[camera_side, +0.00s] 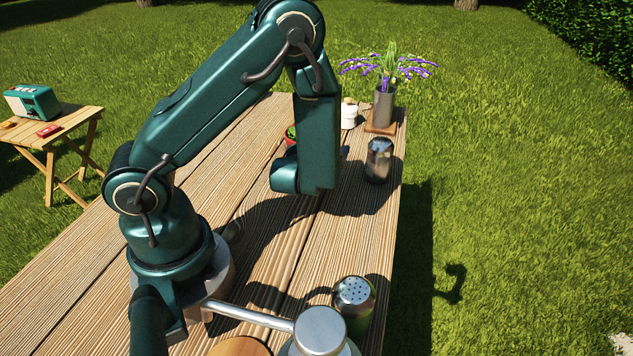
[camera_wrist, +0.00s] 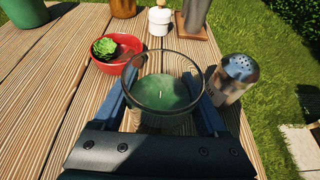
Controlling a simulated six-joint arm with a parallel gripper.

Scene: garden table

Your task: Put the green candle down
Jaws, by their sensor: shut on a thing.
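The green candle (camera_wrist: 165,93) is a glass jar with green wax and a wick, seen in the wrist view. My gripper (camera_wrist: 165,108) is shut on it, with one blue finger on each side of the glass. The jar looks upright. Its base is partly hidden by the gripper body, so I cannot tell whether it touches the wooden table (camera_wrist: 60,70). In the side view my arm hides the candle and the gripper's fingers.
A red bowl (camera_wrist: 118,53) with a succulent stands behind the candle to the left. A metal shaker (camera_wrist: 236,76) is close on the right. A white jar (camera_wrist: 160,20) and a vase (camera_side: 384,105) with purple flowers stand further back. The table's right edge (camera_side: 397,215) borders grass.

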